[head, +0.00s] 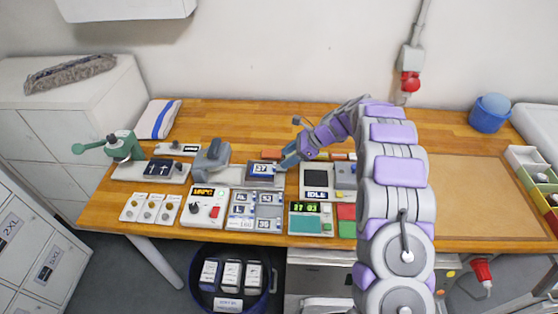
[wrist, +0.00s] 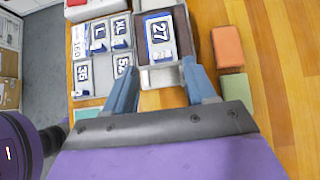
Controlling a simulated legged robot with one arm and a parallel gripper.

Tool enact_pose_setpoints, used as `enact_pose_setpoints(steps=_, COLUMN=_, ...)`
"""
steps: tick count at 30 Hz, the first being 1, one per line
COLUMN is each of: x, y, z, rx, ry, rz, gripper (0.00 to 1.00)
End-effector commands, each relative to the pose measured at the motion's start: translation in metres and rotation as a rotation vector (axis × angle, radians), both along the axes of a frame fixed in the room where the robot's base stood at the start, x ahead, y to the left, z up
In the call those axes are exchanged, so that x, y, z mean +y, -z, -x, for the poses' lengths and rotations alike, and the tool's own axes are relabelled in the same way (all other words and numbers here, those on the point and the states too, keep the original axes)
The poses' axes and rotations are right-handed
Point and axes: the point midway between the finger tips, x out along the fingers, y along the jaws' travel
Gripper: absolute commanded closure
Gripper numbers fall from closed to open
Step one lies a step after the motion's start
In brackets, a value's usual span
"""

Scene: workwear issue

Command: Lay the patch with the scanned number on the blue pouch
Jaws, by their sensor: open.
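A white patch with a blue edge and the number 27 (head: 262,169) lies on a dark pad in a grey holder; it also shows in the wrist view (wrist: 158,35). My gripper (head: 286,160) is just right of the holder. In the wrist view its blue fingers are spread apart, with the holder's near edge between or below the tips (wrist: 160,75); nothing is held. A dark navy piece (head: 163,168), possibly the blue pouch, lies on a pale board at the left. A green display (head: 306,208) seems to read 37 03, but its digits are small.
A grey tray (head: 241,224) holds several patches, including L, XL and 52. An IDLE device (head: 316,195) and an orange-display box (head: 203,195) stand nearby. Orange (wrist: 228,47) and green blocks lie right of the holder. The right of the table has a bare brown mat (head: 470,185).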

Motion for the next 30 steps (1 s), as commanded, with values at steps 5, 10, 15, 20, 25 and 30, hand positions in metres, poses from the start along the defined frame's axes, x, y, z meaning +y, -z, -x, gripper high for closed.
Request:
enact_pose_setpoints(steps=5, x=-0.025, y=-0.025, z=0.0, rx=0.0, ry=0.003, rz=-0.001, gripper=0.44)
enact_pose_setpoints(steps=10, x=-0.039, y=-0.039, z=0.0, rx=0.001, ry=0.002, rz=-0.001, gripper=0.44)
enact_pose_setpoints(steps=15, x=-0.044, y=-0.043, z=0.001, rx=0.0, ry=0.001, rz=0.0, gripper=0.44)
enact_pose_setpoints(steps=20, x=-0.044, y=-0.045, z=0.002, rx=-0.003, ry=-0.004, rz=0.003, gripper=0.44)
enact_pose_setpoints(steps=25, x=-0.042, y=-0.066, z=0.022, rx=-0.046, ry=-0.075, rz=0.04, gripper=0.44)
enact_pose_setpoints(steps=30, x=-0.039, y=-0.101, z=0.069, rx=-0.124, ry=-0.225, rz=0.111, gripper=0.44)
